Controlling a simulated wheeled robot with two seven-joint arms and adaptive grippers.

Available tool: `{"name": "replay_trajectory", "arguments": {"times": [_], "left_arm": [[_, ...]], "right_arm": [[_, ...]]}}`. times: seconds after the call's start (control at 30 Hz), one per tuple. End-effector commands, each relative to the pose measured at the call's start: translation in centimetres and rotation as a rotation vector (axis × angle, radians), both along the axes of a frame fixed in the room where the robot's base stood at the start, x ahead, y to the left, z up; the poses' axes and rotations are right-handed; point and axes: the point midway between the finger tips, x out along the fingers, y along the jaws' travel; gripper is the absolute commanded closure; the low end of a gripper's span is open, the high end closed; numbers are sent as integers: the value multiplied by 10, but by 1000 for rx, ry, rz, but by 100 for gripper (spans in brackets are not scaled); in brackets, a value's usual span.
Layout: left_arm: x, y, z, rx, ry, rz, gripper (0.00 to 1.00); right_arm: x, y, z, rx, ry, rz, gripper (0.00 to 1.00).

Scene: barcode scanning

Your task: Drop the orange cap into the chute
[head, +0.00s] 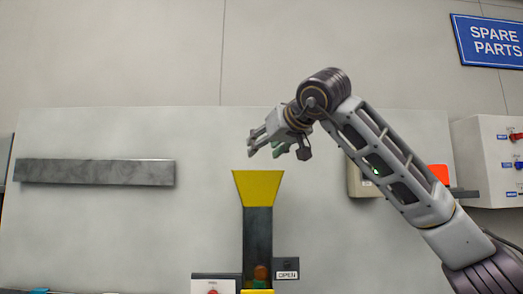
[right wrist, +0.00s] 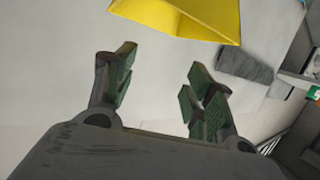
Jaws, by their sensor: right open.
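The chute has a yellow funnel (head: 258,186) on top of a dark upright shaft (head: 257,222) at the middle of the head view. A small orange and green thing (head: 261,273) shows low in the shaft; I cannot tell for certain whether it is the orange cap. My right gripper (head: 265,150) is just above the funnel, apart from it. In the right wrist view its green-padded fingers (right wrist: 160,85) are spread with nothing between them, and the funnel (right wrist: 190,18) shows beyond them at the top. My left gripper is out of view.
A grey metal bar (head: 95,172) is on the wall panel at left. A box with an OPEN label (head: 287,274) sits right of the shaft. A switch box (head: 490,160) and a red-orange block (head: 439,173) are at right, beside my right arm. A blue SPARE PARTS sign (head: 492,41) hangs above.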

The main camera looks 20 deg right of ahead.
Motion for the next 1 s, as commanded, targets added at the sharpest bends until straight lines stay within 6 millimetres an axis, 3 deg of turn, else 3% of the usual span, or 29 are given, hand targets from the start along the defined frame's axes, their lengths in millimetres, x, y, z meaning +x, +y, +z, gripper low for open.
{"name": "replay_trajectory", "arguments": {"times": [0.5,0.7,1.0], "left_arm": [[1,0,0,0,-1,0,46],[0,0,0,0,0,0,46],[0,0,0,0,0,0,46]], "right_arm": [[-71,-11,20,0,-2,-1,46],[-83,-13,22,1,0,-1,46],[-85,-13,23,0,1,-1,46]]}}
